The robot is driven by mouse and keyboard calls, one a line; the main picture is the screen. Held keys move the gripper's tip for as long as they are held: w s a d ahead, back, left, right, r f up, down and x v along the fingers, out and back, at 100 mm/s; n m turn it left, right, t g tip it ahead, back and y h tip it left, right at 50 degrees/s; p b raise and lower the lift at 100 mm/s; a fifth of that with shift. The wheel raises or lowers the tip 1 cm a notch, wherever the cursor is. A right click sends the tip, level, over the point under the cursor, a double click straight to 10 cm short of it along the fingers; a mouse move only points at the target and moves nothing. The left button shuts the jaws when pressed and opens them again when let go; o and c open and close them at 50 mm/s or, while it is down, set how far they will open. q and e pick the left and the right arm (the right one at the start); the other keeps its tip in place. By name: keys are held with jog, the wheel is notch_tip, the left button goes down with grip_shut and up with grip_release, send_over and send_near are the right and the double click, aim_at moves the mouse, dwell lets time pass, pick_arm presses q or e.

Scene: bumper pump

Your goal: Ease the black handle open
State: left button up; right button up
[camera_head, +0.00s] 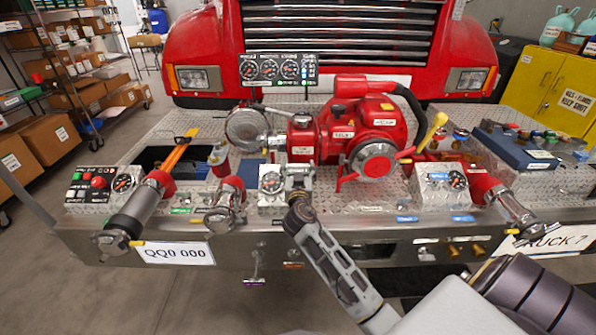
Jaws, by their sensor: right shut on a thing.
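My right gripper (299,174) reaches up from the lower right to the front of the red pump (360,135). Its fingers are shut just below the pump body, beside a small gauge box (271,181). They are closed on what I take to be the black handle. The handle is too small and too covered by the fingers to make out, so I cannot tell how far it is turned. My left gripper is not in view.
The pump sits on a metal bumper deck (225,140) before a red truck (335,45). Hose outlets (224,207) and a gauge box (440,188) flank my arm. A yellow lever (432,132) stands right of the pump. A blue tray (515,148) lies farther right.

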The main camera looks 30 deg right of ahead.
jog(key=shift+s+a+r, duration=0.1)
jog(key=shift+r, duration=0.25)
jog(key=o, duration=1.5)
jog(key=shift+r, duration=0.1)
jog(key=shift+c, duration=0.2)
jog(key=shift+s, duration=0.15)
jog(key=v, duration=1.1)
jog(key=shift+s+a, duration=0.15)
jog(key=shift+s, duration=0.2)
